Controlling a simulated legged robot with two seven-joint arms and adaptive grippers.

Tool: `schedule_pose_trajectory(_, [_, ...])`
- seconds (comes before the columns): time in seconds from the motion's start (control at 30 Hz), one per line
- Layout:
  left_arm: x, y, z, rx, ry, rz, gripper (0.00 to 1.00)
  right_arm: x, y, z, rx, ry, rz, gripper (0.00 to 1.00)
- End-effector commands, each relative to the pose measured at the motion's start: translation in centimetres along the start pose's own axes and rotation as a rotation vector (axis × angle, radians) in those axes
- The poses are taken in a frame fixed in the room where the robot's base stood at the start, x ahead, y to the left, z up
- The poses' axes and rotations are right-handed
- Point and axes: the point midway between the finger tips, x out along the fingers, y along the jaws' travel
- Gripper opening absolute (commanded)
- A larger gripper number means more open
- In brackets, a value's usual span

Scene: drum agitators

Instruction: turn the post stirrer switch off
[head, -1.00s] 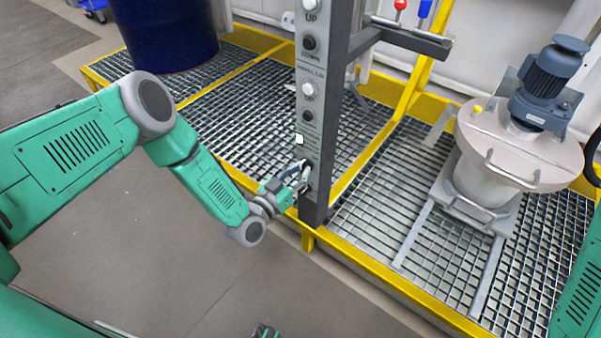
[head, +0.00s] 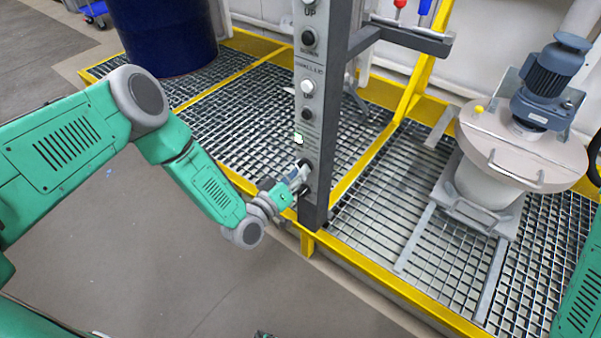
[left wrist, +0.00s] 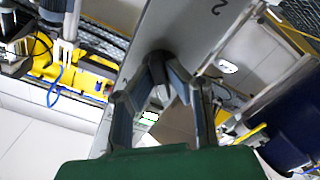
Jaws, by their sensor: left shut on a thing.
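The grey post (head: 312,130) stands upright, with a column of buttons on its front face. Low on that face is the dark round stirrer switch (left wrist: 160,57), seen between my fingers in the left wrist view. My left gripper (head: 301,172) is at the post's lower front and shut on this switch. The fingers (left wrist: 160,80) lie on both sides of the knob. In the head view the gripper hides most of the switch, and its turn position cannot be read. A small sliver at the bottom edge (head: 262,334) seems to be my right gripper; its jaws cannot be made out.
White and black buttons sit higher. A lidded vessel with a blue motor (head: 553,75) stands on the grating at right. A dark blue drum (head: 170,35) is at back left. Yellow rails edge the grating.

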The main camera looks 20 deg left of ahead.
Motion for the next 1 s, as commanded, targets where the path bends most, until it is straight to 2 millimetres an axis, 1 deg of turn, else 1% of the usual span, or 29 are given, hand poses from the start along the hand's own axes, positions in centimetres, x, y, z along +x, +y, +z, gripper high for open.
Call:
schedule_pose_trajectory(0.03, [-0.1,-0.2,-0.1,-0.004,0.001,-0.005,0.0,0.0,0.0,0.0,0.0,0.0,0.0,0.0])
schedule_pose_trajectory(0.47, [-0.1,-0.3,-0.1,-0.012,0.002,-0.006,0.0,0.0,0.0,0.0,0.0,0.0,0.0,0.0])
schedule_pose_trajectory(0.5, [-0.1,-0.3,-0.1,-0.012,0.002,-0.005,0.26,0.0,0.0,0.0,0.0,0.0,0.0,0.0])
schedule_pose_trajectory(0.53, [-0.1,-0.3,-0.1,-0.012,0.002,-0.005,0.32,0.0,0.0,0.0,0.0,0.0,0.0,0.0])
schedule_pose_trajectory(0.87, [-0.2,-0.1,0.0,-0.012,0.001,-0.003,0.32,0.0,0.0,0.1,0.0,0.002,0.0,0.0])
schedule_pose_trajectory(0.97, [-0.9,-0.1,0.0,-0.012,-0.001,-0.003,0.32,0.0,0.0,0.2,0.0,0.002,0.0,0.0])
schedule_pose_trajectory(1.0, [-1.5,-0.2,0.0,-0.012,-0.001,-0.004,0.32,0.0,0.0,0.2,0.0,0.003,0.0,0.0])
